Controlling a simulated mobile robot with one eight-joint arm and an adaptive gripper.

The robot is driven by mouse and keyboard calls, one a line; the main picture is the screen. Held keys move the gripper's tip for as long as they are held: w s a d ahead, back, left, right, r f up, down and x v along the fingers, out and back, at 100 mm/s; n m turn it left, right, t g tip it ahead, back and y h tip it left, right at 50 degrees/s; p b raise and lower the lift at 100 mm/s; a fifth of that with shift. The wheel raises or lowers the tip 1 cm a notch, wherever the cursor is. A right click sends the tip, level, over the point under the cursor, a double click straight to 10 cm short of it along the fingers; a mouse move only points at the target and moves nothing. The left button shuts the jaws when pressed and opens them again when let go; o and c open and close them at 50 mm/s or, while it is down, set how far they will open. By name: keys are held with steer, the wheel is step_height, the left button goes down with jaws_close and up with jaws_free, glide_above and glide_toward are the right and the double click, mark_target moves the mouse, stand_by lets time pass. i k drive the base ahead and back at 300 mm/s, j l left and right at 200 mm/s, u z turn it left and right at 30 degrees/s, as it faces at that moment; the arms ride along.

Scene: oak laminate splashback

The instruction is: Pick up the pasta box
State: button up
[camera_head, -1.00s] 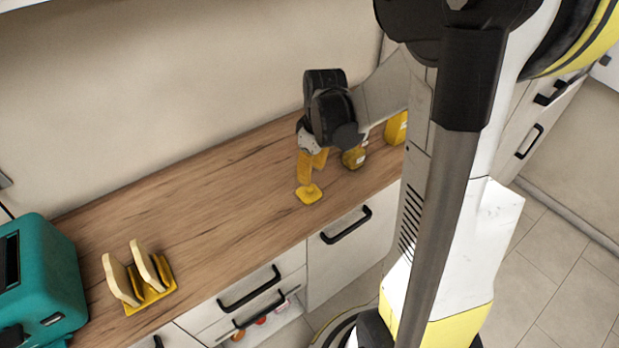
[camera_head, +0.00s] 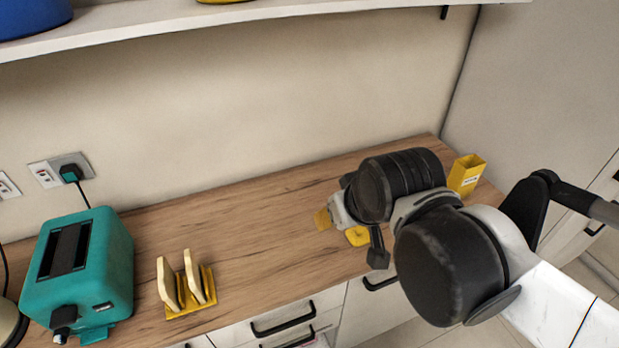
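A tall yellow open-topped box (camera_head: 467,174), which looks like the pasta box, stands upright at the right end of the wooden counter. Its lower part is partly hidden behind my arm. My gripper (camera_head: 322,219) is over the counter, left of the box and well apart from it. My black wrist and arm hide the rest, so I cannot see whether the fingers are open or hold anything.
A flat yellow piece (camera_head: 357,236) lies on the counter below my wrist. A toast rack (camera_head: 203,306) with toast and a teal toaster (camera_head: 80,270) stand left. A shelf (camera_head: 200,32) runs above. The counter's middle is clear.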

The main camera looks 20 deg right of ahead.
mark_target(466, 173)
steer(key=z, duration=1.5)
